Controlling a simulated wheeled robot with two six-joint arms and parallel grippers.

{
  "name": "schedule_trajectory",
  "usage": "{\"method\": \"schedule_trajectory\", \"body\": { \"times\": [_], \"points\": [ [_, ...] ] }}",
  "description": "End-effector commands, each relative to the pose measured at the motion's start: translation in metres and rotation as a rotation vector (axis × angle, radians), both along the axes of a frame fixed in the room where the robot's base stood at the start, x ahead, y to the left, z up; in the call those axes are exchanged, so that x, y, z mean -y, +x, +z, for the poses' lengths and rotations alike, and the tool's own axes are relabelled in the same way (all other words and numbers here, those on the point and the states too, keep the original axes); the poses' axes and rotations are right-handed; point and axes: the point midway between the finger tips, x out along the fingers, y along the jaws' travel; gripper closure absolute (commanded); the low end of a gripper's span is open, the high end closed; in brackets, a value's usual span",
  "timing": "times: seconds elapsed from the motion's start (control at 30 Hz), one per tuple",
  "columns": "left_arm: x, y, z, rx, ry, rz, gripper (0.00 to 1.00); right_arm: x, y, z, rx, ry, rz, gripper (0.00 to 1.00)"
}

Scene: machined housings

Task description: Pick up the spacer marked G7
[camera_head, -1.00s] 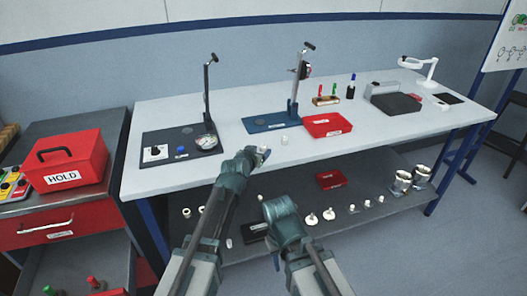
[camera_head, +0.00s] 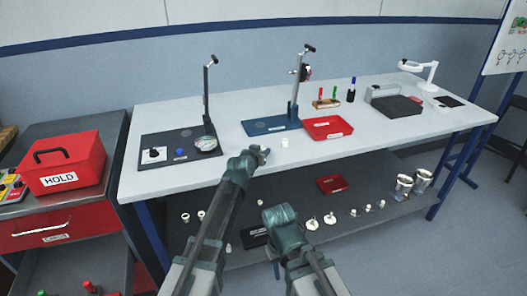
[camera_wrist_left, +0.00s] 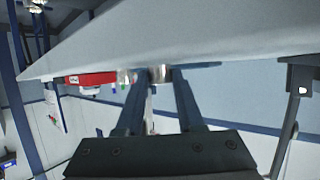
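My left gripper (camera_head: 264,152) is low over the front edge of the long workbench. In the left wrist view its two fingers (camera_wrist_left: 160,78) stand apart, with a short grey metallic cylinder (camera_wrist_left: 160,73) between their tips. I cannot tell whether they touch it. A small white cylindrical spacer (camera_head: 284,142) stands upright on the bench just right of the gripper. A pale cylinder (camera_wrist_left: 126,76) also shows beside the fingers in the wrist view. No G7 marking is legible on any part. My right arm's teal joint shows at the bottom middle; its gripper is not visible.
The bench (camera_head: 200,178) holds a dark plate with a dial gauge (camera_head: 206,143), a blue stand base (camera_head: 270,125) and a red tray (camera_head: 327,128). The lower shelf (camera_head: 345,235) carries several white parts and metal cups. A red HOLD box (camera_head: 62,163) stands left.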

Motion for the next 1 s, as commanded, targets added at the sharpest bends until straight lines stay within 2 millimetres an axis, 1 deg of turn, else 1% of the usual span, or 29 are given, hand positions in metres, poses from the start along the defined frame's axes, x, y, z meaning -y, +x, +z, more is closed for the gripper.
{"method": "schedule_trajectory", "body": {
  "times": [0.03,0.13,0.17,0.57,0.77,0.97,1.0],
  "points": [
    [0.0,0.0,0.0,0.0,0.0,0.0,0.8,0.0,0.0,0.0,0.0,0.0,0.0,0.55],
    [0.0,0.0,0.0,0.0,0.0,0.0,0.98,0.0,0.0,0.0,0.0,0.0,0.0,0.55],
    [0.0,0.0,0.0,0.0,0.0,0.0,1.0,0.0,0.0,0.0,0.0,0.0,0.0,0.55],
    [0.0,0.0,0.003,0.0,0.0,0.0,1.0,0.0,0.0,0.003,0.0,0.0,0.0,0.55],
    [0.0,0.0,0.018,0.0,0.0,0.0,1.0,0.0,0.0,0.018,0.0,0.0,0.0,0.55],
    [0.0,0.0,0.041,0.0,0.0,0.0,1.0,0.0,0.0,0.041,0.0,0.0,0.0,0.55],
    [-0.001,-0.007,0.041,0.0,0.0,0.0,1.0,0.0,0.0,0.041,0.0,0.0,0.0,0.55]
  ]
}}
